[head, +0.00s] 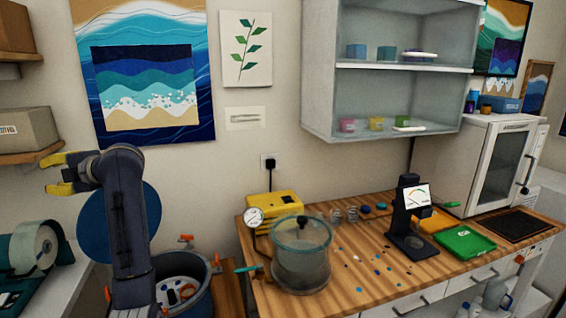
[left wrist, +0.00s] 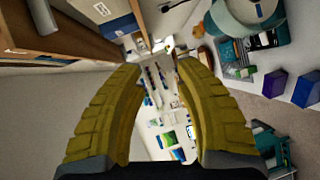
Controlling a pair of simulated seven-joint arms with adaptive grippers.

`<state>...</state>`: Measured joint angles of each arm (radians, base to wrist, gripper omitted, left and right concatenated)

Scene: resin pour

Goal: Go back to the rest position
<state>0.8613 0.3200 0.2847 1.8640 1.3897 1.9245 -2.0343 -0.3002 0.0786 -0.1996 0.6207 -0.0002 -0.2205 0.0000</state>
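My left gripper (head: 52,174) has yellow fingers and is raised at the far left of the head view, pointing left near the wall shelves. In the left wrist view its two fingers (left wrist: 160,68) are spread apart with nothing between them. It is well away from the workbench and touches nothing that I can see. My right gripper is not in either view.
A wooden workbench (head: 352,262) holds a glass chamber (head: 301,268), a yellow pump (head: 274,206), a black gauge stand (head: 408,222) and a green tray (head: 464,244). A blue-grey bucket (head: 196,304) stands below my left arm. A shelf box (head: 25,130) is near the gripper.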

